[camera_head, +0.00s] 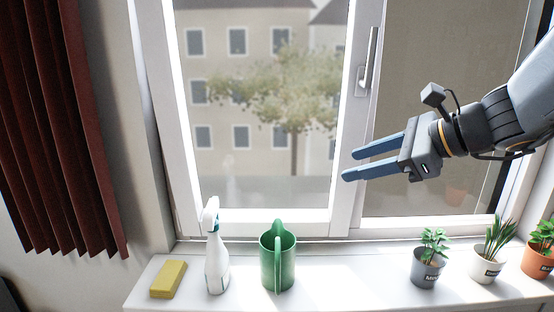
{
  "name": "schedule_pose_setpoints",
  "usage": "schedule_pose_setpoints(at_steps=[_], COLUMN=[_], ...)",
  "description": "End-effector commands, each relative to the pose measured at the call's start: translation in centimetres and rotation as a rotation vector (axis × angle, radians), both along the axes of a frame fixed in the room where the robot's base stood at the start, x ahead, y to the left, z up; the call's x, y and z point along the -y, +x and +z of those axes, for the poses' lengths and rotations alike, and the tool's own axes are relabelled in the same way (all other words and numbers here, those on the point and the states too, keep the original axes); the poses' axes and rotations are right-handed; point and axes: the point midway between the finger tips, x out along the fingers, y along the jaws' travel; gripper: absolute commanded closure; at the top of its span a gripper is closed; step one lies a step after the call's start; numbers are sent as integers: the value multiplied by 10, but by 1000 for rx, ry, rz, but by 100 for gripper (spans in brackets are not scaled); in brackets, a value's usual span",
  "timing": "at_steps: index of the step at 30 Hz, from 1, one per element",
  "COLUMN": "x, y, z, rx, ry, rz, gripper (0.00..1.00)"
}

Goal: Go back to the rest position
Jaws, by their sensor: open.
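My gripper (348,166) is in the upper right of the head view, with its blue fingers pointing left. It is open, with a gap between the fingers, and nothing is held there. It is in front of the window frame (352,130), above the sill (350,282) and apart from the objects on it. My arm comes in from the right edge of the view.
A yellow sponge (168,279), a white spray bottle (216,255) and a green watering can (278,262) stand on the left of the sill. Potted plants (428,266) stand on the right. The window handle (370,60) is above my gripper. Red curtains (60,130) hang at left.

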Motion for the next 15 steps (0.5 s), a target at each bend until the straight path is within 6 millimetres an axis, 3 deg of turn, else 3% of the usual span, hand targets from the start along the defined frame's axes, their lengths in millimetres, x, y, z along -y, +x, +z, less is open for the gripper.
schedule_pose_setpoints(at_steps=[1, 6, 12, 15], x=[-8, -10, 8, 17], y=[-10, -54, -92, -99], z=[-35, -140, -223, -248], rx=[-27, -51, 45, 132], ry=[-109, -522, -951, -1110], rz=[83, 450, 990, 1245], gripper=[55, 55, 55, 55])
